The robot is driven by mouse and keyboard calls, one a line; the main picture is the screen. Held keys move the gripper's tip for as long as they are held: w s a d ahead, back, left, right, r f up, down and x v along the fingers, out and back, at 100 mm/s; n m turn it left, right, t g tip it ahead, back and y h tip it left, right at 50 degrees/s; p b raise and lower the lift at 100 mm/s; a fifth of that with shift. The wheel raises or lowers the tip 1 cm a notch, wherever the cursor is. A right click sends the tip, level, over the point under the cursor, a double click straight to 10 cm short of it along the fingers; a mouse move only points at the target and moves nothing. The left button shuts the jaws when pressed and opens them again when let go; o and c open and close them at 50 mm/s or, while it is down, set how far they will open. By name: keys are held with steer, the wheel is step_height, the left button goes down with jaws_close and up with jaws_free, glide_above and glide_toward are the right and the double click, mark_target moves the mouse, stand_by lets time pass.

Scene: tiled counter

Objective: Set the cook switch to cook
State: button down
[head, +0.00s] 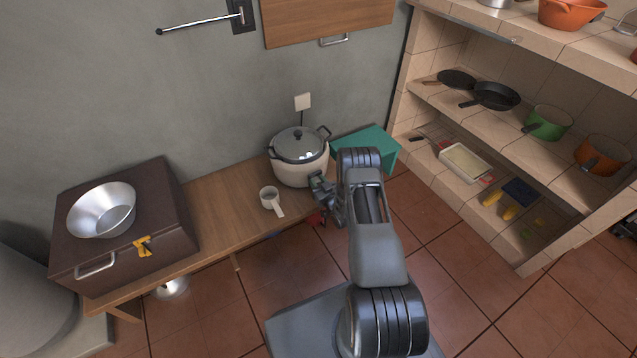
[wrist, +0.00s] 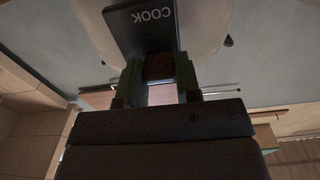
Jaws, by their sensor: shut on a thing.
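The rice cooker (head: 292,172), white with a grey lid, stands on the wooden bench. In the wrist view its pale body (wrist: 205,25) carries a dark panel (wrist: 142,28) with the word COOK, which appears upside down. My gripper (head: 318,184) is at the cooker's lower front right side. In the wrist view my gripper (wrist: 159,72) has its two fingers shut on a small dark brown piece, the cook switch (wrist: 159,66), just by the panel's edge. The fingers hide part of the switch, and I cannot tell its setting.
A teal box (head: 375,145) is behind my arm on the right. A brown case (head: 165,205) with a metal bowl (head: 103,210) is at the left. Tiled shelves (head: 470,185) stand at the right.

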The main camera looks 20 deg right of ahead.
step_height(320, 180, down, 4)
steer(key=b, duration=0.3)
steer(key=shift+r, duration=0.3)
steer(key=c, duration=0.8)
jaws_free()
steer(key=s+d+p, duration=0.1)
steer(key=s+p, duration=0.3)
steer(key=s, duration=0.9)
steer(key=shift+s+d, duration=0.25)
steer(key=shift+s, duration=0.1)
